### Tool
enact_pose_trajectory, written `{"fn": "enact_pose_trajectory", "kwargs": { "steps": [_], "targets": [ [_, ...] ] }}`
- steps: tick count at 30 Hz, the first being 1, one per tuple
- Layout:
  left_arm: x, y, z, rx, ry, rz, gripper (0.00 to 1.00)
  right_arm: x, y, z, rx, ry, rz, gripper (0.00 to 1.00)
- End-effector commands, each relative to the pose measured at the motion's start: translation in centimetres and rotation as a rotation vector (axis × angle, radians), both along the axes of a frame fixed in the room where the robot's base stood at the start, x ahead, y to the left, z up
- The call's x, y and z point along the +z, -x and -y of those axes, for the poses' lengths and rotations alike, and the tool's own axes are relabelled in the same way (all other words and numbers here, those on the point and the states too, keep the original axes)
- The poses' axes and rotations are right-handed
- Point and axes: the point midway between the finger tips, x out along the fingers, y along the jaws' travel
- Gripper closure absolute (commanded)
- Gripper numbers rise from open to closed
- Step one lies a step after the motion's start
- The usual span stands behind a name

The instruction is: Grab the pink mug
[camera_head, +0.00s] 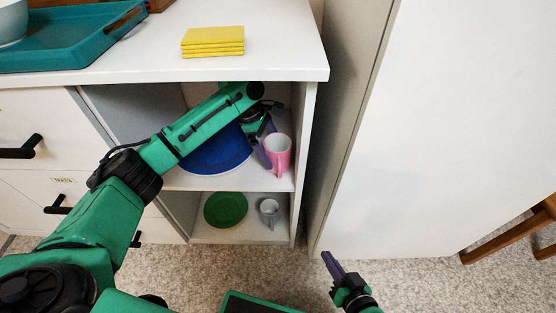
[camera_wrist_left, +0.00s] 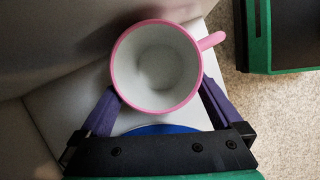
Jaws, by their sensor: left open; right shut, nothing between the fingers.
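The pink mug (camera_head: 279,154) stands upright on the upper shelf of the open hutch, near its right wall. In the left wrist view the mug (camera_wrist_left: 156,68) is seen from above, with a white inside and its handle pointing to the upper right. My left gripper (camera_head: 265,143) is inside the compartment at the mug. In the left wrist view its purple fingers (camera_wrist_left: 158,100) are open, one on each side of the mug's near part. Whether they touch it I cannot tell. My right gripper (camera_head: 331,262) is shut and empty, low in front of the tall white panel.
A blue plate (camera_head: 215,152) lies beside the mug, partly under my left arm. A green plate (camera_head: 226,209) and a grey mug (camera_head: 269,211) are on the lower shelf. Yellow stacked pieces (camera_head: 213,41) and a teal tray (camera_head: 75,45) are on the countertop, close above my arm.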

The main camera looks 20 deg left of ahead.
Motion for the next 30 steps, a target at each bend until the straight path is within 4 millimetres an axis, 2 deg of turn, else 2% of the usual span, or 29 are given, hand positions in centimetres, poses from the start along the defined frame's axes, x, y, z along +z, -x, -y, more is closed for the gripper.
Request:
{"fn": "enact_pose_trajectory", "kwargs": {
  "steps": [1,3,11,12,14,15,18,26,30],
  "targets": [
    [-1.4,0.0,0.4,-0.001,0.0,0.0,0.0,-0.9,0.2,-0.2,-0.007,-0.018,0.02,1.0],
    [-2.5,0.0,0.9,-0.001,0.0,0.0,0.0,-1.5,0.0,-0.2,-0.012,-0.022,0.028,1.0],
    [-2.7,0.0,1.1,-0.001,0.001,0.001,0.0,-1.4,0.0,-0.2,-0.015,-0.026,0.033,1.0],
    [-2.7,0.0,1.1,-0.001,0.001,0.001,0.08,-1.4,0.0,-0.2,-0.015,-0.026,0.033,1.0],
    [-2.7,0.0,1.1,-0.001,0.0,0.001,0.31,-1.4,0.0,-0.2,-0.015,-0.026,0.033,1.0],
    [-2.7,0.0,1.1,-0.001,0.0,0.001,0.46,-1.4,0.0,-0.2,-0.015,-0.026,0.033,1.0],
    [-2.7,0.0,1.1,-0.001,0.0,0.001,0.83,-1.4,0.0,-0.2,-0.015,-0.026,0.033,1.0],
    [-2.4,-0.1,1.1,-0.001,0.001,0.003,0.84,-1.3,0.0,-0.2,-0.014,-0.024,0.033,1.0],
    [-1.2,-0.1,1.1,-0.001,0.002,0.003,0.84,-0.5,0.0,-0.2,-0.01,-0.019,0.023,1.0]
  ]
}}
